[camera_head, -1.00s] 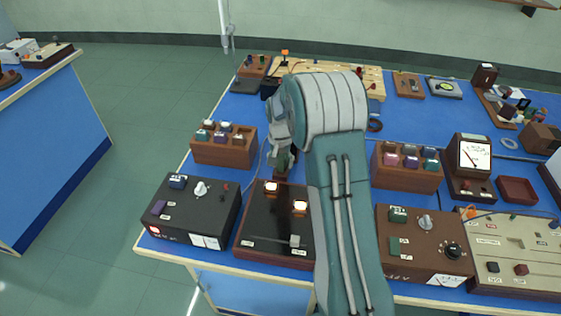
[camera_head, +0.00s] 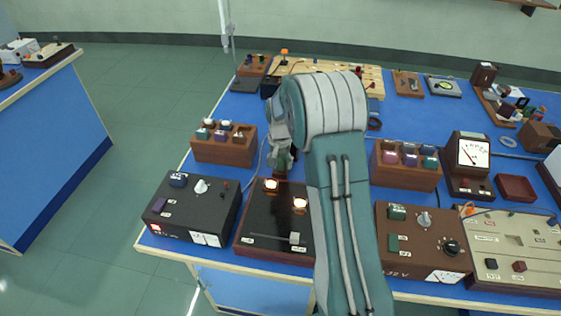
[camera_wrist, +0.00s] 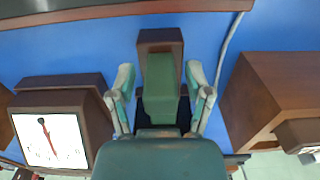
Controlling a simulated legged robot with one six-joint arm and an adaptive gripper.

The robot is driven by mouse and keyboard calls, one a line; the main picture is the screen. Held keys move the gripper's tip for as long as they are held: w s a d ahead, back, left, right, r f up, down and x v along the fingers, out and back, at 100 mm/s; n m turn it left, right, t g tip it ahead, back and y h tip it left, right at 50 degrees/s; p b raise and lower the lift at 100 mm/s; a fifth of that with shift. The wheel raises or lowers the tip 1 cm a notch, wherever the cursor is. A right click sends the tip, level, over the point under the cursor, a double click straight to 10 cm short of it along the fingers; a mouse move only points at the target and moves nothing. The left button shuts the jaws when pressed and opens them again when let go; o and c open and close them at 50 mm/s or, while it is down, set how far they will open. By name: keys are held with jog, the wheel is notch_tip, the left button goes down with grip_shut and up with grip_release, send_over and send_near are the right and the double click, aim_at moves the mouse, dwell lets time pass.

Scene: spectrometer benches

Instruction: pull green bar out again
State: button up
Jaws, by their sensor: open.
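The green bar (camera_wrist: 162,82) shows in the wrist view, standing out of a dark brown block (camera_wrist: 160,38). My gripper (camera_wrist: 161,95) is open, with one finger on each side of the green bar. Thin gaps seem to show between the fingers and the bar, but contact lower down is hard to judge. In the head view my gripper (camera_head: 282,158) points down behind the black box with two lit lamps. The bar is mostly hidden there by the fingers.
A wooden block with several coloured pieces (camera_head: 224,150) stands left of my gripper, and a similar one (camera_head: 406,169) right of my arm. The lamp box (camera_head: 262,222) is just in front. A meter (camera_wrist: 52,140) is at left in the wrist view.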

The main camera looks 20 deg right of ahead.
jog(key=shift+w+a+r, duration=0.1)
jog(key=shift+r, duration=0.3)
notch_tip(320, 180, up, 10)
jog(key=shift+r, duration=0.55)
jog(key=shift+r, duration=0.2)
jog(key=s+a+r+n+t, duration=0.1)
jog(key=s+a+r+n, duration=0.2)
jog(key=s, duration=0.4)
jog(key=s+a+r+t, duration=0.2)
jog(key=s+a+r, duration=0.1)
jog(key=s+r, duration=0.4)
jog(key=s+a+r+n+t, duration=0.1)
jog(key=s+a+r+n, duration=0.2)
jog(key=s, duration=0.5)
jog(key=s+a+f+t, duration=0.1)
jog(key=s+a+f, duration=0.1)
jog(key=s, duration=0.7)
jog(key=shift+a+n+t, duration=0.15)
jog(key=shift+n+t, duration=0.15)
jog(key=shift+n, duration=0.1)
